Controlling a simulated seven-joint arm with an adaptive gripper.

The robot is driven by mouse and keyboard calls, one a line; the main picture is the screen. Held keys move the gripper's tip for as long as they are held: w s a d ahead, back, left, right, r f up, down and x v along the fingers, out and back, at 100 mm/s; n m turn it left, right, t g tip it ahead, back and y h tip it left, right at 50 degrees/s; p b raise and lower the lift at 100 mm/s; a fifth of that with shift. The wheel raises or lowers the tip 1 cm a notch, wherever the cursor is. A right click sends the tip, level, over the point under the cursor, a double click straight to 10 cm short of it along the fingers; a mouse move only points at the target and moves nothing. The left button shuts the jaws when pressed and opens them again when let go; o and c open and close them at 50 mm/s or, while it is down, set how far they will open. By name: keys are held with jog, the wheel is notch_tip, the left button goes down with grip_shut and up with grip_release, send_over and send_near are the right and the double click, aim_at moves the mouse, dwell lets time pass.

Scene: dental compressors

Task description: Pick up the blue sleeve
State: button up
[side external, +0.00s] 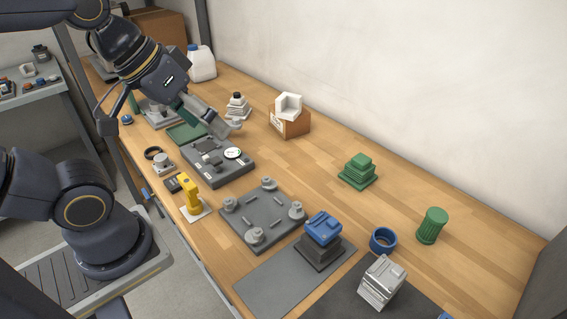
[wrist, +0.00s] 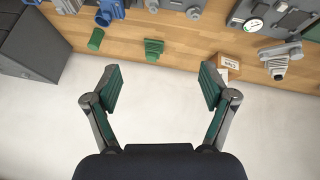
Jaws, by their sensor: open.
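The blue sleeve (side external: 383,240) is a short, hollow blue ring on the wooden table, towards the right end in the side view. It stands between a blue block and a green ribbed cylinder, apart from both. In the wrist view, blue shapes show at the top edge left of centre; the sleeve (wrist: 103,18) seems to be the lower one, hard to separate from the block. My gripper (side external: 218,124) is at the far left part of the table, well away from the sleeve. In the wrist view my gripper (wrist: 160,75) has its fingers wide apart with nothing between them.
The blue block (side external: 323,228) sits on a dark base left of the sleeve. A silver-grey block (side external: 381,281) stands in front of it. The green cylinder (side external: 431,225) and a green stepped piece (side external: 358,171) stand behind. A white wall runs along the table's back.

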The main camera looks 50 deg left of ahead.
jog(key=w+d+r+n+g+h, duration=0.1)
jog(key=w+d+n+h, duration=0.2)
jog(key=d, duration=0.4)
jog(key=n+h, duration=0.8)
jog(key=n, duration=0.8)
send_over(383, 237)
jog(key=s+a, duration=0.3)
jog(key=a, duration=0.1)
notch_tip(383, 237, down, 14)
jog(key=f, duration=0.1)
jog(key=shift+n, duration=0.9)
jog(key=f, duration=1.2)
jog(key=shift+s+d+f, duration=0.15)
jog(key=shift+s+f, duration=0.1)
jog(key=shift+s, duration=0.1)
jog(key=x, duration=0.5)
jog(key=shift+f, duration=0.25)
jog(key=c, duration=1.3)
